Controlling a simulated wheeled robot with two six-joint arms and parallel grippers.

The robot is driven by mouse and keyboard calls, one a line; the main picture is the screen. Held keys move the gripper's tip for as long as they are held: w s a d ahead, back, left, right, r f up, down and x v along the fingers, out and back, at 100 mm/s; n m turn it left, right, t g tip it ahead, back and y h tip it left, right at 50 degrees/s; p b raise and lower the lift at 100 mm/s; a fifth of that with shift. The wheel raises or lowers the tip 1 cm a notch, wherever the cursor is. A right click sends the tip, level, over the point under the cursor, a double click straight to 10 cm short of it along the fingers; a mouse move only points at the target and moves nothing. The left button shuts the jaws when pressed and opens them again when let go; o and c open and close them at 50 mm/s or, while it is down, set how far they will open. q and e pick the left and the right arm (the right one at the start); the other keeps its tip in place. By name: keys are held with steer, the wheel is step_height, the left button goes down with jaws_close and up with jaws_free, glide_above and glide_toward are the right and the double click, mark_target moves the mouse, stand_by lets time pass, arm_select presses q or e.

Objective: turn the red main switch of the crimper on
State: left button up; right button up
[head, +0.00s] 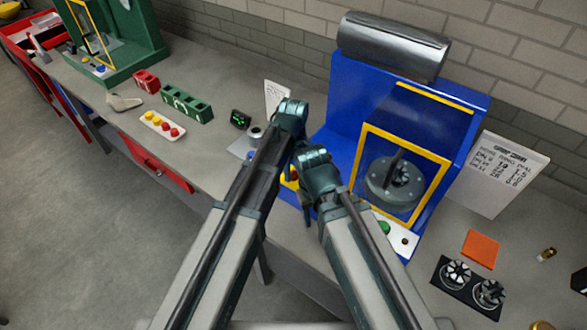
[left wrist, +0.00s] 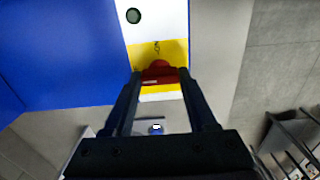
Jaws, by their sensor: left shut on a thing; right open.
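The crimper (head: 340,90) is a blue machine with a yellow-framed window, standing on the bench. In the left wrist view its red main switch (left wrist: 159,72) sits on a yellow patch (left wrist: 144,52) with small dark lettering. My left gripper (left wrist: 160,76) is shut on the red switch, one finger on each side. The red bar lies across the picture between the fingers. In the head view my left gripper (head: 292,115) is at the crimper's left side; its fingertips and the switch are hidden behind my arms. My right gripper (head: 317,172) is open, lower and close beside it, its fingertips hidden.
A white panel with a green button (head: 384,228) is at the crimper's front. Green blocks (head: 187,104) and a button tray (head: 162,125) are to the left.

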arm_select(q)
steer(key=shift+m, duration=0.3)
steer(key=m, duration=0.3)
steer(key=shift+m, duration=0.4)
steer(key=m, duration=0.4)
steer(key=shift+m, duration=0.3)
steer(key=m, duration=0.4)
steer(key=shift+m, duration=2.5)
steer(key=o, duration=1.4)
steer(key=shift+c, duration=0.2)
steer(key=shift+r, duration=0.15)
